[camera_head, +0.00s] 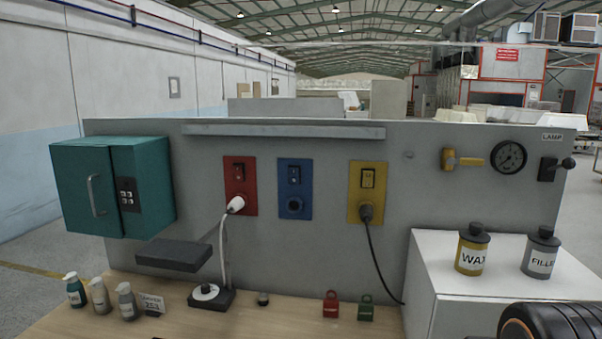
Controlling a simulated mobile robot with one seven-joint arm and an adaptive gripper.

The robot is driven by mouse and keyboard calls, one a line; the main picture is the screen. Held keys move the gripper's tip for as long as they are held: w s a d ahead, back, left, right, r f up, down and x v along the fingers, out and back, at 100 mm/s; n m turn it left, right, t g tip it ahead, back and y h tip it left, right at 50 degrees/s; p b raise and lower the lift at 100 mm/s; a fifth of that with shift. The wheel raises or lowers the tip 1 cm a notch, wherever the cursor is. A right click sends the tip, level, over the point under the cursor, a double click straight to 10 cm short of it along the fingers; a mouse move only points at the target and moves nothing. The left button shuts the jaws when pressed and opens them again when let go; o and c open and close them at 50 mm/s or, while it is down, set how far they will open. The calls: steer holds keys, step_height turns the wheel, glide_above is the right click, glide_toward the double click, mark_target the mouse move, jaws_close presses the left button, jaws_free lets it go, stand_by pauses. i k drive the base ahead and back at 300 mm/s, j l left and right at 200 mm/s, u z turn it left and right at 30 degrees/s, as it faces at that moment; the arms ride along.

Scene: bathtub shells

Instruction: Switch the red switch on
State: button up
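The red switch plate (231,195) is on the grey upright panel, left of centre. Its dark rocker switch (239,171) is in the upper half; it is too small to tell which way it is tipped. A white plug (236,204) is in the socket below it, with a white cable running down to a small device with a black base (211,298). My gripper is not in view. A dark rounded part with an orange ring at the lower right looks like part of my arm.
Blue (295,200) and yellow (354,202) switch plates are to the right; a black plug is in the yellow one. A teal cabinet (80,190) and grey shelf (172,254) are left. A white box (480,284) bears two bottles. Space before the red plate looks clear.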

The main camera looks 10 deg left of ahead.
mark_target(238, 171)
steer(key=u, duration=1.55)
steer(key=i+j, duration=0.3)
steer(key=i, duration=0.15)
steer(key=j, duration=0.15)
steer(key=k+j+z, duration=0.1)
steer(key=i+l+u, duration=0.1)
steer(key=i+l, duration=0.05)
steer(key=i, duration=0.1)
